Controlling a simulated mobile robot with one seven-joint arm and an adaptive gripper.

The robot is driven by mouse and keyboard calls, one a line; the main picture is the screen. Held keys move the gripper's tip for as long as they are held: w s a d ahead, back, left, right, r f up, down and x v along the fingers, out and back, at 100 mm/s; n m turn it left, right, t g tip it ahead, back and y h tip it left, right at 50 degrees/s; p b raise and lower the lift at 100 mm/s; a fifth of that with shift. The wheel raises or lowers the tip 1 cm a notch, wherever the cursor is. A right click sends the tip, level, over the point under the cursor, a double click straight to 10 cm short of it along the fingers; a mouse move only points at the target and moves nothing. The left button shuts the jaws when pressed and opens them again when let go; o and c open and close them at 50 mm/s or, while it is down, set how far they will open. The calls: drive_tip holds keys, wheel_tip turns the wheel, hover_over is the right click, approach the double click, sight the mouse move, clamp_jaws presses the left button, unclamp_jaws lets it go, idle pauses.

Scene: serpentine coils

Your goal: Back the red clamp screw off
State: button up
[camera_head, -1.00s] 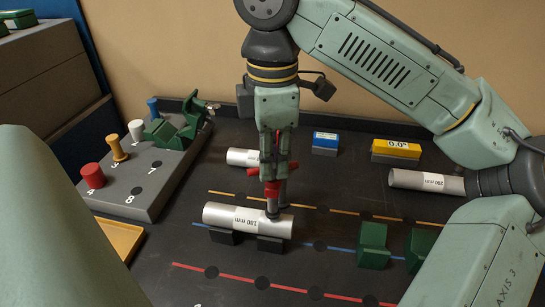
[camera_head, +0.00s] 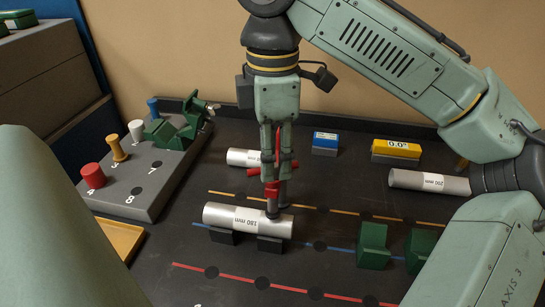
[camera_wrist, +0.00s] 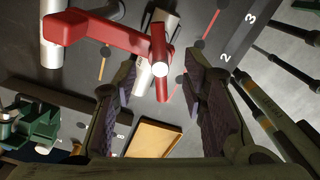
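The red clamp (camera_head: 272,188) stands on the silver tube marked 180 mm (camera_head: 225,216), near the tube's right end. Red also shows between my gripper's fingers. My gripper (camera_head: 270,176) points down over the clamp. In the wrist view my gripper (camera_wrist: 160,88) has its fingers apart on either side of the crossbar. I see gaps beside the bar and no clear contact.
The tube rests on two dark blocks. Green blocks (camera_head: 373,245) stand to its right. A tube marked 200 mm (camera_head: 410,180), a blue box (camera_head: 325,143) and a yellow gauge (camera_head: 396,150) lie behind. A grey rack (camera_head: 140,195) with coloured pegs stands left.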

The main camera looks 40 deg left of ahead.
wheel_tip(320, 180, up, 6)
drive_tip(key=shift+r, duration=0.15)
idle(0.3)
wheel_tip(320, 180, down, 8)
drive_tip(key=n, duration=0.3)
drive_tip(key=shift+n, duration=0.4)
idle(0.4)
clamp_jaws()
idle(0.4)
